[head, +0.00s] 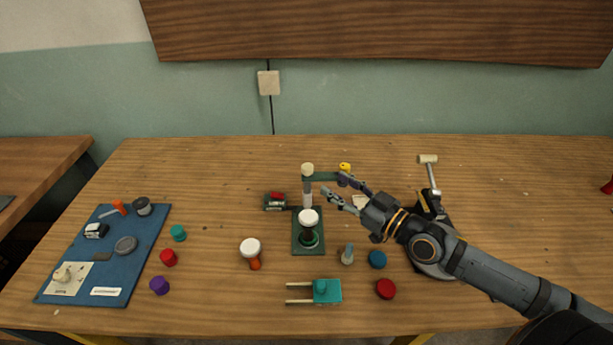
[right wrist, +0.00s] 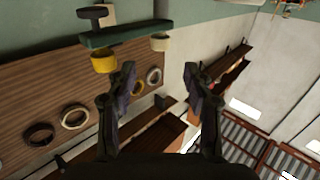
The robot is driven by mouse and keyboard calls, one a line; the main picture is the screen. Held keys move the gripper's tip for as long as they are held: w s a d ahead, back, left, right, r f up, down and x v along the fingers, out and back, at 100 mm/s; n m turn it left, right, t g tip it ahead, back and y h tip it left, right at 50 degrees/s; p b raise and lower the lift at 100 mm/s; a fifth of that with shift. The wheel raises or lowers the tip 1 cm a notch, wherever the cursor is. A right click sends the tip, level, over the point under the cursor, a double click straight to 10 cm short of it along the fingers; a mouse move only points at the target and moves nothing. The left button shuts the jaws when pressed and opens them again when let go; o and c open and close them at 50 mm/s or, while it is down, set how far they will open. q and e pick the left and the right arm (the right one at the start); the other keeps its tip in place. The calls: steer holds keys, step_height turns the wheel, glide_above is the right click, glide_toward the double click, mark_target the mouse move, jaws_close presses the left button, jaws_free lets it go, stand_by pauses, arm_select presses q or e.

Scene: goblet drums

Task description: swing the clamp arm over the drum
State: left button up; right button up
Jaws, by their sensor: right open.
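The clamp arm (head: 326,176) is a green bar at the top of an upright post on a green base (head: 299,247). It points right from the post, with a cream knob at the post end and a yellow piece (head: 345,167) at its free end. A dark goblet drum with a white head (head: 308,218) stands on the base in front of the post. My right gripper (head: 335,187) is open beside the arm's free end, with nothing seen between its fingers. In the right wrist view the green bar (right wrist: 140,33) shows beyond the fingertips; contact is unclear. My left gripper is out of view.
A teal block with two rods (head: 325,291) lies in front. A blue mat (head: 110,255) with several parts is at left. A small mallet (head: 429,165) stands behind my right arm.

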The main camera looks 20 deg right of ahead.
mark_target(312, 170)
steer(key=b+x, duration=0.1)
steer(key=x, duration=0.3)
steer(key=shift+w+a, duration=0.1)
steer(key=shift+w, duration=0.2)
steer(key=x, duration=0.4)
steer(key=shift+w+a, duration=0.2)
steer(key=shift+w, duration=0.1)
steer(key=shift+w+a+f, duration=0.1)
steer(key=shift+w+a, duration=0.2)
steer(key=shift+w, duration=0.2)
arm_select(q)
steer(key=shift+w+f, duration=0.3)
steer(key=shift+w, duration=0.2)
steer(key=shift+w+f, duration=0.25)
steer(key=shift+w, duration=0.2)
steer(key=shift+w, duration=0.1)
arm_select(e)
jaws_close()
